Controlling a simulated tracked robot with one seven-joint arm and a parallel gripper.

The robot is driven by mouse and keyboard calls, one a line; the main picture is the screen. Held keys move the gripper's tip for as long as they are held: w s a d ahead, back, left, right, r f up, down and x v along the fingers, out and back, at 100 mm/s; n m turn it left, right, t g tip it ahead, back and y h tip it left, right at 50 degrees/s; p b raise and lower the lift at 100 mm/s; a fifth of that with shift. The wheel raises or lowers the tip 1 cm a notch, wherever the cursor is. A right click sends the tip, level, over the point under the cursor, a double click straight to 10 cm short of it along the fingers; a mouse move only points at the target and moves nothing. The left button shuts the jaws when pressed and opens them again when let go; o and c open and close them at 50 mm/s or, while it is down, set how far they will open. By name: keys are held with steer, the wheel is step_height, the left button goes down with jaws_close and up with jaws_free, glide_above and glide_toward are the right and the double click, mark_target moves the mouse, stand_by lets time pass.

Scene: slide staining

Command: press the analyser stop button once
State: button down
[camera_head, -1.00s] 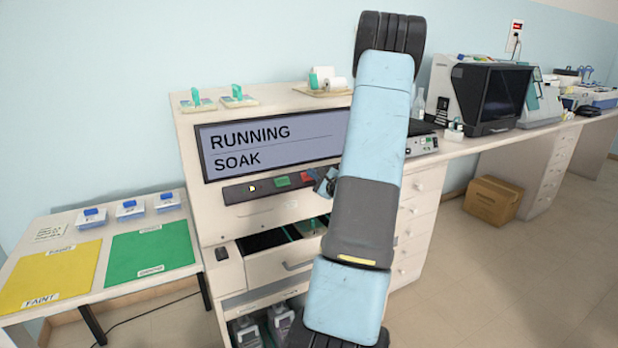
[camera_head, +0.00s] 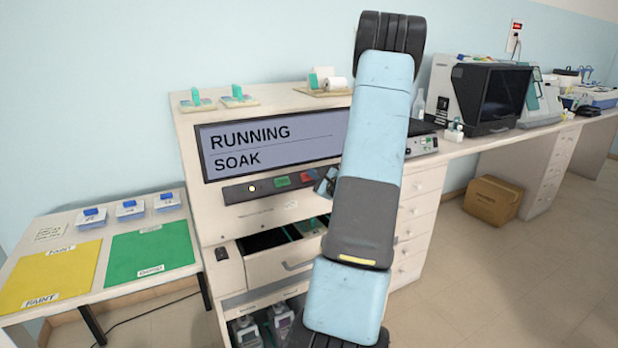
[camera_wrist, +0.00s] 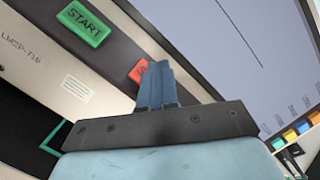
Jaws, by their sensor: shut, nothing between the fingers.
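The analyser (camera_head: 222,220) is a pale cabinet with a screen (camera_head: 270,145) reading RUNNING and SOAK. On the dark strip below it is the red stop button (camera_head: 308,177), partly hidden by my gripper in the wrist view (camera_wrist: 137,71). The green START button (camera_head: 282,182) is to its left, large in the wrist view (camera_wrist: 84,24). My gripper (camera_head: 326,182) is shut and empty, its fingertips (camera_wrist: 156,66) over the right part of the red button. I cannot tell whether they touch it.
A small lit lamp (camera_head: 252,188) sits left of START. An open drawer (camera_head: 285,262) is below the strip. A side table at left holds yellow (camera_head: 50,275) and green (camera_head: 150,252) mats. My arm hides the analyser's right side.

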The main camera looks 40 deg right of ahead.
steer(key=shift+w+f, duration=0.1)
steer(key=shift+w+f, duration=0.15)
steer(key=shift+w, duration=0.05)
steer(key=shift+w+d+f, duration=0.15)
steer(key=shift+w+f, duration=0.05)
steer(key=shift+f, duration=0.05)
stand_by(1.0)
steer(key=shift+s+r, duration=0.5)
steer(key=shift+r, duration=0.05)
steer(key=shift+s+r, duration=0.1)
stand_by(0.4)
steer(key=s+r, duration=0.1)
steer(key=s+a+r, duration=0.1)
steer(key=s+r, duration=0.1)
steer(key=shift+s+a+r, duration=0.1)
steer(key=shift+s+r, duration=0.05)
stand_by(0.4)
stand_by(0.6)
